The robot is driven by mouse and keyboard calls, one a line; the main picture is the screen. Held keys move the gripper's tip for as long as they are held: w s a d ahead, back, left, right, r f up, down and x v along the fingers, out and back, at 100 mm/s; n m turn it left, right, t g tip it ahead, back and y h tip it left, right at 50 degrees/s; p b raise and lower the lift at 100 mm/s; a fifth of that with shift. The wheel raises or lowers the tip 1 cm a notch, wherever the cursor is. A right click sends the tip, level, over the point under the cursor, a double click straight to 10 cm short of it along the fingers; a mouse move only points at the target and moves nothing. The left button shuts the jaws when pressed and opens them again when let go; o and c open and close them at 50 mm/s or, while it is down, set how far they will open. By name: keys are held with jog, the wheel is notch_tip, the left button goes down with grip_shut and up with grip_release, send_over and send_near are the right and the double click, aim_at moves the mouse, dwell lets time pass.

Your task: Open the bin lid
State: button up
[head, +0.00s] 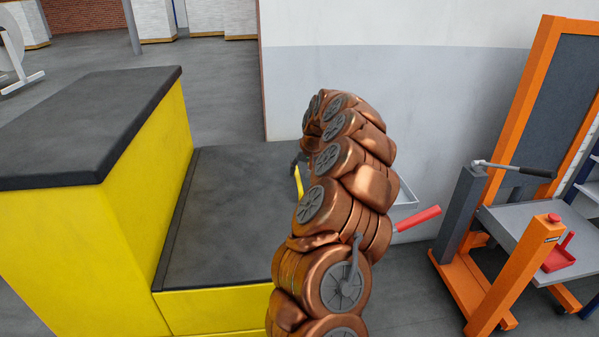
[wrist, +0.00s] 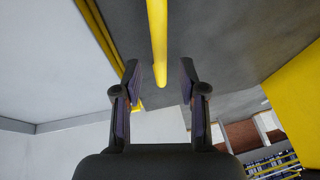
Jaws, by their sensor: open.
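A low yellow box (head: 215,310) with a flat dark grey top (head: 230,215) stands in the middle of the head view. It looks like the bin, with the dark top as its lid; the top lies level. A thin yellow bar (head: 299,180) shows over its far right part, partly hidden by my arm. In the wrist view a yellow bar (wrist: 158,35) runs down from the top edge and ends between my fingertips. My gripper (wrist: 159,76) is open there, one finger on each side of the bar, with gaps. In the head view my gripper is mostly hidden behind my arm.
A taller yellow cabinet (head: 60,250) with a dark top stands at the left. A white and grey wall (head: 420,110) rises behind. At the right are a red handle (head: 418,218) and an orange-framed cart (head: 550,235). Grey floor is open at the back left.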

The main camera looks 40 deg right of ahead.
jog(key=shift+x, duration=1.15)
grip_shut()
